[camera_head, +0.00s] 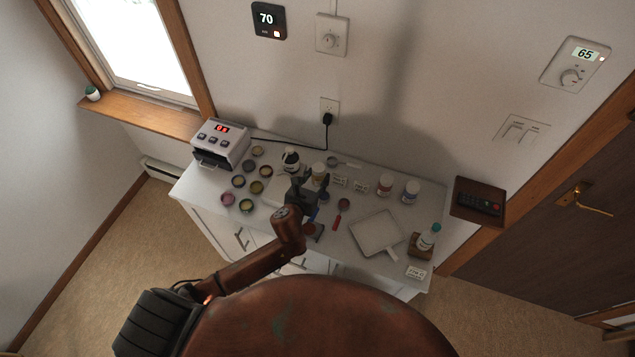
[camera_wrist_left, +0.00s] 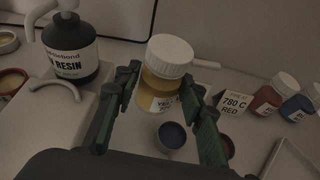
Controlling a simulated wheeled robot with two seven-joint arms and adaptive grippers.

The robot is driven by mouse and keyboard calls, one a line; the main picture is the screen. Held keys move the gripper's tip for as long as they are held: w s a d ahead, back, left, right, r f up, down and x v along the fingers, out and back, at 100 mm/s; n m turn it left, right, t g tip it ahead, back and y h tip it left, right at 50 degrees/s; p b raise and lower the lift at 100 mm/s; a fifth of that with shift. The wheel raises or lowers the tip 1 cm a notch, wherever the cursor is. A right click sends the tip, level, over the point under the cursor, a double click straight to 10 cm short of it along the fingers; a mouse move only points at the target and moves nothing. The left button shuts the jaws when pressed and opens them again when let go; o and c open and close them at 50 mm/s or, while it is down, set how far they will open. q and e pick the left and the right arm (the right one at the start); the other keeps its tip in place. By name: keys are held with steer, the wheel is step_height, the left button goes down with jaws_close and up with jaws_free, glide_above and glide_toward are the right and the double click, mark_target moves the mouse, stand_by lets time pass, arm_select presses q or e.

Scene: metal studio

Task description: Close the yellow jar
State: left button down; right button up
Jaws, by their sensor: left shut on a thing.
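The yellow jar (camera_wrist_left: 157,95) has a white lid (camera_wrist_left: 169,55) on its top and stands upright in the left wrist view. In the head view the jar (camera_head: 319,180) is partly hidden by my left gripper. My left gripper (camera_head: 308,188) has come down over the cabinet top. In the left wrist view its green-padded fingers (camera_wrist_left: 167,80) are on both sides of the jar, near the level of the lid. It is shut on the jar; I cannot tell whether the pads press the lid or the body. I cannot tell how tightly the lid sits. My right gripper is not in view.
A black resin bottle (camera_wrist_left: 72,50) stands left of the jar. A blue pot (camera_wrist_left: 172,136) is between the fingers. Red (camera_head: 385,184) and blue (camera_head: 411,191) jars stand to the right. Open pots (camera_head: 238,181) crowd the left. A white tray (camera_head: 377,232) lies at the front right.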

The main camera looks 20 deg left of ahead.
mark_target(316, 185)
arm_select(q)
steer(key=shift+w+f, duration=0.25)
steer(key=shift+f, duration=0.1)
steer(key=shift+f+b, duration=0.45)
steer(key=shift+f, duration=1.05)
steer(key=shift+f, duration=0.15)
steer(key=c, duration=1.3)
jaws_free()
steer(key=shift+o, duration=0.2)
steer(key=shift+s+r, duration=0.1)
steer(key=shift+r, duration=0.1)
steer(key=p+v, duration=0.1)
steer(key=v, duration=1)
steer(key=shift+s+r, duration=0.2)
steer(key=shift+s, duration=0.15)
